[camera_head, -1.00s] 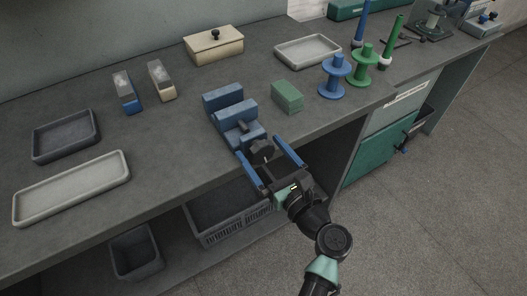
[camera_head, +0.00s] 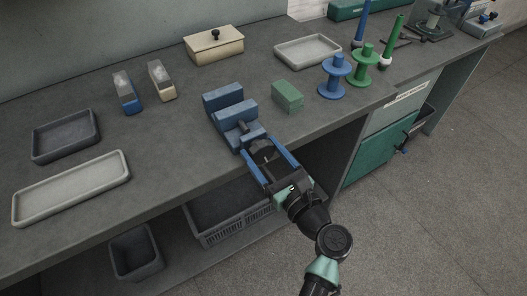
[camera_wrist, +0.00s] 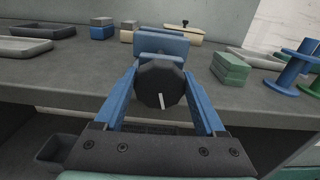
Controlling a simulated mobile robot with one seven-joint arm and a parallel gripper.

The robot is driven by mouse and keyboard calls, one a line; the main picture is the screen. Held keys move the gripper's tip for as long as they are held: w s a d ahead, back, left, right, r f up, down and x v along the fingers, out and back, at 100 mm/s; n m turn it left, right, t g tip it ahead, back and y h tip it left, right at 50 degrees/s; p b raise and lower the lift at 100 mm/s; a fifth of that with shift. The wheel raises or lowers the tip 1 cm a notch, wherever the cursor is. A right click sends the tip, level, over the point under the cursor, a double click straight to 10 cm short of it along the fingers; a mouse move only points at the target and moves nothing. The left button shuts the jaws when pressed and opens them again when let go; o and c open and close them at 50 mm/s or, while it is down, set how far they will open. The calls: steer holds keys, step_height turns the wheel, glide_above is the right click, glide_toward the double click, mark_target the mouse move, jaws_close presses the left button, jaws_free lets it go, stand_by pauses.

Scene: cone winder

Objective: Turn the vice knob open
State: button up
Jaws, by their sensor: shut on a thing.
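The blue vice (camera_head: 229,112) stands at the front edge of the workbench, and its body also shows in the wrist view (camera_wrist: 162,45). Its dark round knob (camera_wrist: 160,84) faces my gripper and carries a pale line that is tilted slightly from upright. My gripper (camera_head: 263,153) has its two blue fingers on either side of the knob, shut on it. In the wrist view the fingers (camera_wrist: 160,88) flank the knob left and right. The gap between the vice jaws is hard to judge from here.
A green block (camera_head: 287,96) stands right of the vice, with blue (camera_head: 335,77) and green (camera_head: 362,66) spools beyond it. Trays (camera_head: 72,187) lie to the left. A crate (camera_head: 225,222) sits below the bench edge.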

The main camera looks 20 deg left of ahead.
steer(key=n+b, duration=0.1)
steer(key=n, duration=0.3)
steer(key=shift+s+f+n, duration=0.1)
steer(key=shift+f+n, duration=0.05)
steer(key=shift+n, duration=0.25)
steer(key=shift+a+n+b, duration=0.1)
steer(key=shift+n+b, duration=0.95)
steer(key=shift+n, duration=0.75)
steer(key=o, duration=1.3)
steer(key=shift+s, duration=0.1)
